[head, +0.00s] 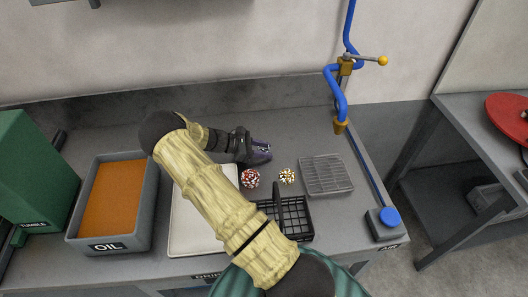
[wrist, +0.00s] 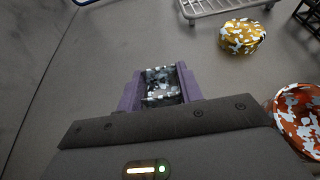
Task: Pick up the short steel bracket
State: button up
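My gripper (head: 262,147) reaches low over the bench beyond the white tray. In the wrist view, its purple fingers (wrist: 161,82) stand on both sides of a grey-white speckled metal piece (wrist: 162,84), with no gap showing between piece and fingers. The piece looks like the short steel bracket, though its full shape is hidden by the fingers. In the head view only a small pale speckled bit of it shows between the fingers. I cannot tell whether it touches the bench.
A red-white speckled part (head: 250,178) and a yellow-white one (head: 287,176) lie near my gripper. A wire rack (head: 326,175), black basket (head: 296,213), white tray (head: 190,242) and OIL bin (head: 150,185) stand around. A blue pipe with a brass valve (head: 345,67) rises behind. Bench behind the gripper is clear.

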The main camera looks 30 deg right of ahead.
jog(key=c, duration=0.3)
notch_tip(320, 180, up, 10)
jog(key=shift+r+b, duration=0.1)
jog(key=shift+b, duration=0.4)
jog(key=shift+c, duration=0.2)
